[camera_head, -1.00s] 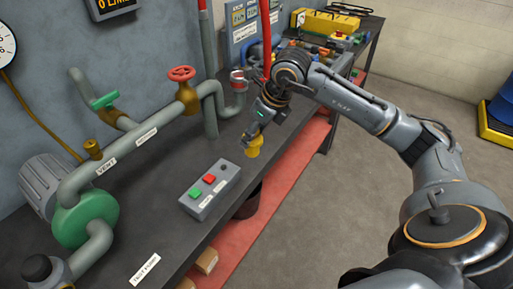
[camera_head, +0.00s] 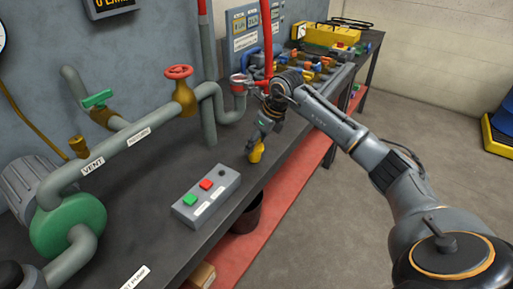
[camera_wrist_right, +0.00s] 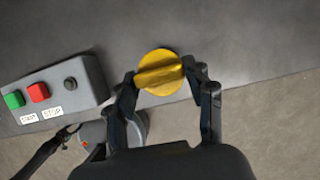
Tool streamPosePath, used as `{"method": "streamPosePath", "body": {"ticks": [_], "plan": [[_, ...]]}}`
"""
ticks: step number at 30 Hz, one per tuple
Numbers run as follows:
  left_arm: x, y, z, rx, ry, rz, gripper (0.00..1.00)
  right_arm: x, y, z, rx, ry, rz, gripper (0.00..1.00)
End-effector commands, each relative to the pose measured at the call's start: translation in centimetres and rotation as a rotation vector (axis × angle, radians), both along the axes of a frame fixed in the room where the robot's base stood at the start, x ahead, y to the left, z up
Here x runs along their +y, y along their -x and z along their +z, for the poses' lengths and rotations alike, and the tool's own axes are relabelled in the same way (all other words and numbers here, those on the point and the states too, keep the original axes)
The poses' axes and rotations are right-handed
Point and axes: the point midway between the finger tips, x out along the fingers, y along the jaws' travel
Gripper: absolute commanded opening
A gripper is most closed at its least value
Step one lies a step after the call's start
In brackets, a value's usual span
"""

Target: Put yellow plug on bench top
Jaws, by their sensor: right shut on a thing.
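The yellow plug (camera_head: 256,152) is held between the fingertips of my right gripper (camera_head: 253,146), low over the dark bench top (camera_head: 165,232) near its front edge. In the right wrist view the plug (camera_wrist_right: 159,72) is round with a raised grip bar, and the two fingers (camera_wrist_right: 158,80) close on it from either side. I cannot tell whether the plug's underside touches the bench. My left gripper is not in the head view.
A grey button box (camera_head: 206,196) with green and red buttons lies left of the plug. Pipes with a red valve wheel (camera_head: 179,72) run behind. A dark bucket (camera_head: 247,215) stands below the front edge. Bare bench top surrounds the plug.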

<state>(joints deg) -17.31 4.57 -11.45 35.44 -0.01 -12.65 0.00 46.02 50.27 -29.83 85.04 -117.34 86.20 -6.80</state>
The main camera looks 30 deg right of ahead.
Motion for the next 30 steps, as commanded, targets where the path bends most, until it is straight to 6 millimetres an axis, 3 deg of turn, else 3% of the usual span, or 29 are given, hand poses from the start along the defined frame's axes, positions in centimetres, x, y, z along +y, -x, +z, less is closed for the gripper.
{"method": "streamPosePath", "body": {"ticks": [12, 13, 16, 26, 30], "plan": [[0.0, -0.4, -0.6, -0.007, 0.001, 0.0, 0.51, 0.0, 0.0, -0.8, -0.001, 0.0, 0.0, 0.21], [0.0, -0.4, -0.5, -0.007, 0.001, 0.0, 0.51, 0.0, 0.0, -0.7, -0.001, 0.0, 0.0, 0.57], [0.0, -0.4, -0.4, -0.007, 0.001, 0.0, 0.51, 0.0, 0.0, -0.7, -0.001, 0.0, 0.0, 0.76], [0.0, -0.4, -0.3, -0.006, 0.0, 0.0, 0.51, 0.0, 0.0, -0.5, -0.002, -0.001, 0.0, 0.76], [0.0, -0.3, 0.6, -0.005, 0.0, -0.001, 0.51, -0.2, 0.3, 0.9, -0.003, 0.001, 0.0, 0.76]]}}
